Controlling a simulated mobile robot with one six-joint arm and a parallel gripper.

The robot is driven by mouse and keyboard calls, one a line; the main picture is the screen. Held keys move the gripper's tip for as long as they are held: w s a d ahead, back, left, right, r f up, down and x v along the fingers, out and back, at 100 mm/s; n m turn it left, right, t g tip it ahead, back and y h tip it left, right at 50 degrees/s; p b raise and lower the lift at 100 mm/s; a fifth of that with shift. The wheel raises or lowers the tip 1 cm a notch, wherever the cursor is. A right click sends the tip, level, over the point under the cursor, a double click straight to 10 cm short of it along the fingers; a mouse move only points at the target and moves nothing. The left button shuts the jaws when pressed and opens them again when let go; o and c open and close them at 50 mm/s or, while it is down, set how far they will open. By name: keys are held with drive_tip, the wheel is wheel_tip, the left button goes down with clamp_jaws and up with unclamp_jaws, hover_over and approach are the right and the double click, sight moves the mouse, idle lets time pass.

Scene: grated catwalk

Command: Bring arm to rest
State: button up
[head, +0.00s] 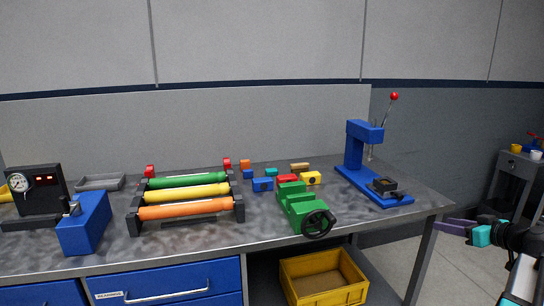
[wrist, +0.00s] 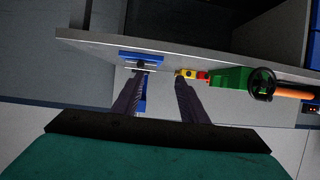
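My gripper (head: 446,226) is at the right of the head view, off the right end of the workbench (head: 350,220), with its fingers pointing left. In the wrist view, my gripper (wrist: 158,79) shows two dark fingers well apart with nothing held between them. The wrist view is turned over, with the bench edge across its upper part. The blue press (wrist: 140,98) shows between the fingers, beyond them. My arm is cut off by the right edge of the head view.
On the bench are a green vise (head: 300,208), a blue press (head: 366,165), a rack of coloured rollers (head: 185,192), a blue box (head: 84,222) and small blocks. A yellow crate (head: 322,278) sits below. A grey cart (head: 514,180) stands far right. Floor between looks clear.

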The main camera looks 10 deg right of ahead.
drive_tip(key=w+a+f+n+g+y+p, duration=0.1)
drive_tip(key=w+a+f, duration=0.2)
drive_tip(key=a+f, duration=0.25)
drive_tip(key=w+a+f+g+y, duration=0.1)
drive_tip(key=w+a+f+y, duration=0.1)
drive_tip(key=w+a+f, duration=0.35)
drive_tip(key=s+a+f+n+g+y+p, duration=0.1)
drive_tip(key=s+a+f+g, duration=0.2)
drive_tip(key=a+f, duration=1)
drive_tip(key=s+a+f+n+g+y+p, duration=0.1)
drive_tip(key=s+a+f+g, duration=0.25)
drive_tip(key=a+f, duration=0.95)
drive_tip(key=s+a+f+g+h+p, duration=0.1)
drive_tip(key=s+a+f+g, duration=0.2)
drive_tip(key=s+a+f, duration=0.5)
drive_tip(key=s+a+f+g+h, duration=0.1)
drive_tip(key=s+a+f+g, duration=0.3)
drive_tip(key=s+a+f, duration=0.45)
drive_tip(key=s+d+f+g+h, duration=0.2)
drive_tip(key=s, duration=1.1)
drive_tip(key=s+d+f+m+g+h, duration=0.1)
drive_tip(key=s+d+m+h, duration=0.2)
drive_tip(key=s+d+m, duration=0.2)
drive_tip(key=shift+s+d+f+h+p, duration=0.3)
drive_tip(key=shift+d+h+p, duration=0.1)
drive_tip(key=shift+d, duration=0.4)
